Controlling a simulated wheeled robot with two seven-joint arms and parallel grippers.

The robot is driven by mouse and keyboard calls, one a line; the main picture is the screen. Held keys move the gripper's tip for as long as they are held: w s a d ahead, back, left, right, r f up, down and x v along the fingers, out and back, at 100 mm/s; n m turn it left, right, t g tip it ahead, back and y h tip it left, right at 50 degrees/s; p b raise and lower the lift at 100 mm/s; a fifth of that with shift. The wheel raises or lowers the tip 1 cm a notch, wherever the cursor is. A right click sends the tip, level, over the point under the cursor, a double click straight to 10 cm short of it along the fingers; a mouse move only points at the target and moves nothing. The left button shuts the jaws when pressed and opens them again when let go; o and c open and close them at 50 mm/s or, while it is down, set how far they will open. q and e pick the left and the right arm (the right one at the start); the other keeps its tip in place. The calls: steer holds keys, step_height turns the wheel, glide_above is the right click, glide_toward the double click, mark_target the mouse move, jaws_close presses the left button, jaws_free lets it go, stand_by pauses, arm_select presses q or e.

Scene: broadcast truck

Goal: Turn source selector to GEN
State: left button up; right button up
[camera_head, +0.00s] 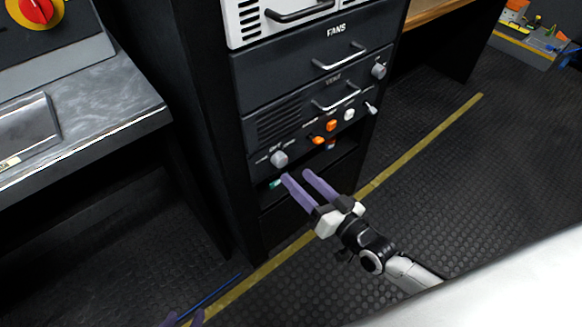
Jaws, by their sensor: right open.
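A grey round source selector knob (279,158) sits at the left of the lower control panel on the dark rack. Small white lettering is around it, too small to read surely, so I cannot tell which position it points to. My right gripper (297,173) has two purple fingers, spread apart and empty, just below and right of the knob and apart from it in the picture. My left gripper (183,320) shows only as purple fingertips at the bottom edge; its jaw state is unclear.
Orange switches (324,133), a white knob (349,114) and a lever (371,108) sit right of the selector. The FANS drawer (300,75) has a protruding handle. A metal-topped desk (120,105) stands left. A blue rod-like thing (215,291) lies near my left fingertips.

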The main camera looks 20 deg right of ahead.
steer(key=v, duration=0.4)
steer(key=shift+s+d, duration=0.1)
steer(key=shift+s, duration=0.05)
steer(key=s+a+f+n+g+h+p, duration=0.1)
steer(key=s+g+p, duration=0.3)
steer(key=s, duration=0.4)
steer(key=s+a+f+n+g+h+p, duration=0.1)
steer(key=s+a+n+g+p, duration=0.1)
steer(key=s, duration=0.5)
steer(key=shift+s+a+f+n+g+h+p, duration=0.4)
steer(key=shift+n+g+p, duration=0.1)
steer(key=shift+g+p, duration=0.5)
steer(key=shift+w, duration=0.1)
